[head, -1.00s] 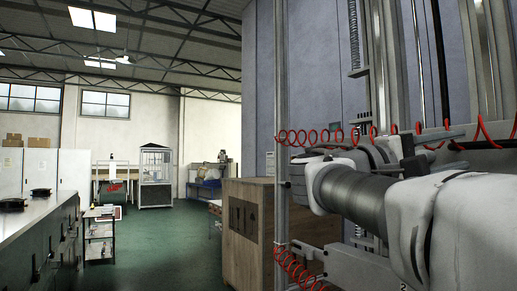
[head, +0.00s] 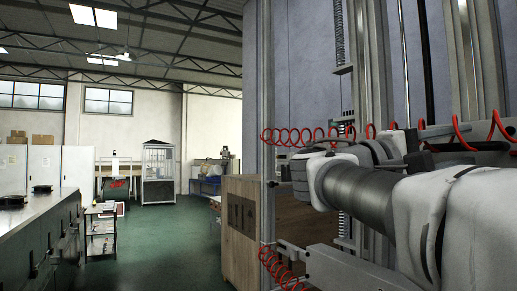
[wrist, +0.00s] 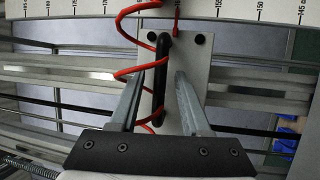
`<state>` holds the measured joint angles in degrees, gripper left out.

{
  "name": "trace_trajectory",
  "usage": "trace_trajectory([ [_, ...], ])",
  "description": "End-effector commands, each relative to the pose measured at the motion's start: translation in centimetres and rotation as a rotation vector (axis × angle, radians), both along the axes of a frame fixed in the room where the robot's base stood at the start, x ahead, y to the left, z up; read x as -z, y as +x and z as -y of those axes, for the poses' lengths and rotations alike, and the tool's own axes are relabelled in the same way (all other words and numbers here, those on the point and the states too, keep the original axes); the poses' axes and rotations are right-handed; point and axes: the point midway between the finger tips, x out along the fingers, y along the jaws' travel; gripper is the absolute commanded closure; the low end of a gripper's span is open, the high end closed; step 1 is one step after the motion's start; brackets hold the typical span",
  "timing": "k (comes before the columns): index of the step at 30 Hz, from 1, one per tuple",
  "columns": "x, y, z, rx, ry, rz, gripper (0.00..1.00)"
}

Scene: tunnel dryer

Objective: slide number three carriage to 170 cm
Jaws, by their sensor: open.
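In the wrist view, a pale carriage plate (wrist: 190,70) with dark bolts carries an upright black bar handle (wrist: 162,62). My gripper (wrist: 160,82) is open, with one finger on each side of the handle and visible gaps between. A red pointer (wrist: 177,18) above the plate reaches the white scale (wrist: 240,9), left of the 155 mark. Scale numbers grow toward the left; 150 and 145 are at the right. A red coiled hose (wrist: 125,72) crosses the left finger. No carriage number is readable. In the head view my arm hides the gripper.
Metal rails (wrist: 60,75) run across behind the plate. In the head view, a metal post (head: 267,110) and red coiled hoses (head: 285,136) stand close to my arm. A wooden crate (head: 240,230) stands beyond the post. Green floor (head: 165,240) is free at the left, beside a long counter (head: 30,235).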

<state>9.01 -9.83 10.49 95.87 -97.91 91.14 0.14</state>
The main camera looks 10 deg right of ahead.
Motion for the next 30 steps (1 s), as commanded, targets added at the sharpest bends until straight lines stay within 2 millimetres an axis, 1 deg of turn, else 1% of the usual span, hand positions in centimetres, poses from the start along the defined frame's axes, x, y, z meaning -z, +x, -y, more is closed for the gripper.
trace_trajectory([
  [9, -0.01, -0.01, -0.03, 0.000, 0.000, 0.000, 0.53],
  [11, -0.01, -0.02, -0.03, 0.000, 0.000, 0.000, 0.62],
  [12, -0.01, -0.02, -0.02, 0.000, 0.000, 0.000, 0.69],
  [17, -0.02, -0.01, -0.02, 0.000, 0.000, 0.000, 0.98],
  [18, -0.02, -0.01, -0.02, 0.000, 0.000, 0.000, 1.00],
  [30, -0.03, -0.02, -0.01, 0.000, 0.000, 0.000, 1.00],
])
